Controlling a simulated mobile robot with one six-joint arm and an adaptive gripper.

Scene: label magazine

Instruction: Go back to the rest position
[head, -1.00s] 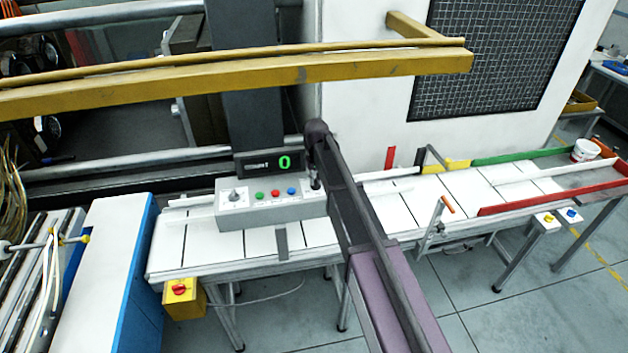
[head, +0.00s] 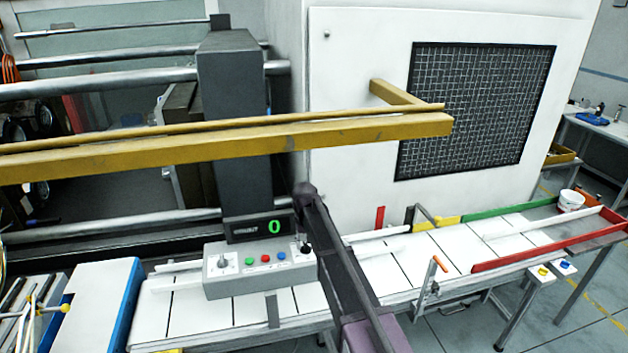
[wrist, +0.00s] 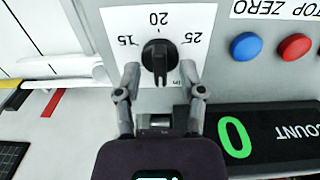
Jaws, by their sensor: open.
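My gripper (wrist: 160,70) is open in the wrist view. Its two fingers stand on either side of a black dial knob (wrist: 158,55) on a white scale marked 15, 20 and 25. A gap shows between each fingertip and the knob, and nothing is held. In the head view my gripper (head: 304,240) is small and dark at the right end of the grey control box (head: 220,287). My arm partly hides that end of the box, and the fingers are too small there to tell apart.
A counter display (head: 258,227) reading 0 stands behind the box; it shows close to my gripper in the wrist view (wrist: 265,140). Coloured buttons (head: 265,258) and a second knob (head: 222,262) are on the box. A yellow beam (head: 300,133) crosses above. The white conveyor (head: 375,274) runs right.

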